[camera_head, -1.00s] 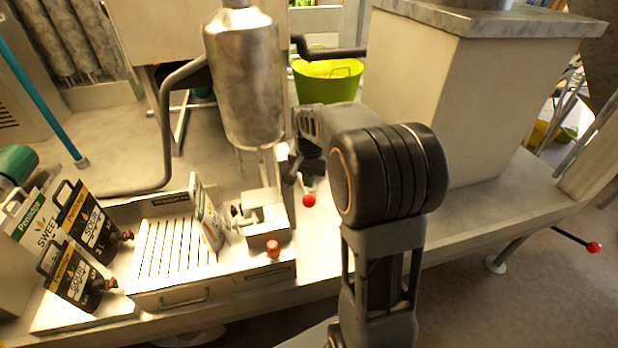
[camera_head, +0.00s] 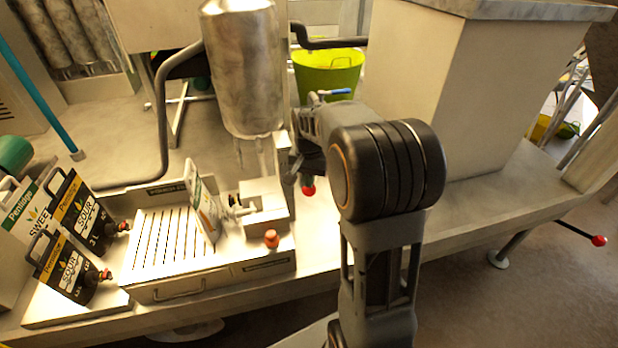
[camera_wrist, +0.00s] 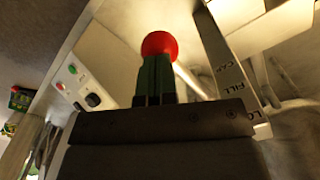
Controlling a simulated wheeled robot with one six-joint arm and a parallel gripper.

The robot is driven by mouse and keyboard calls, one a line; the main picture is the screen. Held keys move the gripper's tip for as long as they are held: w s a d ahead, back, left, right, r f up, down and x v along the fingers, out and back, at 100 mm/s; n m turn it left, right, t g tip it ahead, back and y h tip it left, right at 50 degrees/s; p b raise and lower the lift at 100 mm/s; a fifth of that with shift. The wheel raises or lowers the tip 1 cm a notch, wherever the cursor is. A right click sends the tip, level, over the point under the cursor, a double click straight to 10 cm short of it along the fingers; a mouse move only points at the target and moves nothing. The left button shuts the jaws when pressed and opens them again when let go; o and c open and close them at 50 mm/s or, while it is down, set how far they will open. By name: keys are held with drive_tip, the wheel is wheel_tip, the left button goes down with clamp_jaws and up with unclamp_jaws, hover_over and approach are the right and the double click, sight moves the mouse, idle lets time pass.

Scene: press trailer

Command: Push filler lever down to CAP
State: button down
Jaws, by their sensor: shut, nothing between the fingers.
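The filler lever's red ball knob (camera_wrist: 159,44) shows in the wrist view just beyond my gripper (camera_wrist: 156,62), whose dark green fingers are shut and empty. The fingertips overlap the knob's lower edge; I cannot tell whether they touch. The lever's pale rod (camera_wrist: 194,84) runs down right from the knob. In the head view the knob (camera_head: 309,190) shows just below my gripper (camera_head: 306,172), right of the filling station (camera_head: 268,198). My arm hides most of the lever there.
A metal tank (camera_head: 240,70) stands above the filling station. A pouch (camera_head: 206,208) stands on the slatted tray (camera_head: 160,240). Several pouches stand at the left. A green tub (camera_head: 328,75) is behind my arm. A switch box (camera_wrist: 78,86) shows in the wrist view.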

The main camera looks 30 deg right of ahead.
drive_tip(key=shift+w+f+b, duration=0.15)
drive_tip(key=shift+f+b, duration=0.5)
drive_tip(key=shift+f, duration=0.4)
drive_tip(key=shift+w+f+b, duration=0.1)
drive_tip(key=shift+f+b, duration=0.5)
drive_tip(key=shift+f, duration=0.4)
drive_tip(key=shift+w+d+f+b, duration=0.1)
drive_tip(key=shift+w+f+b, duration=0.1)
drive_tip(key=shift+f+b, duration=0.3)
drive_tip(key=shift+w+f+b, duration=0.15)
drive_tip(key=shift+f, duration=0.5)
drive_tip(key=shift+r, duration=0.1)
wheel_tip(320, 180, up, 10)
drive_tip(key=p, duration=0.8)
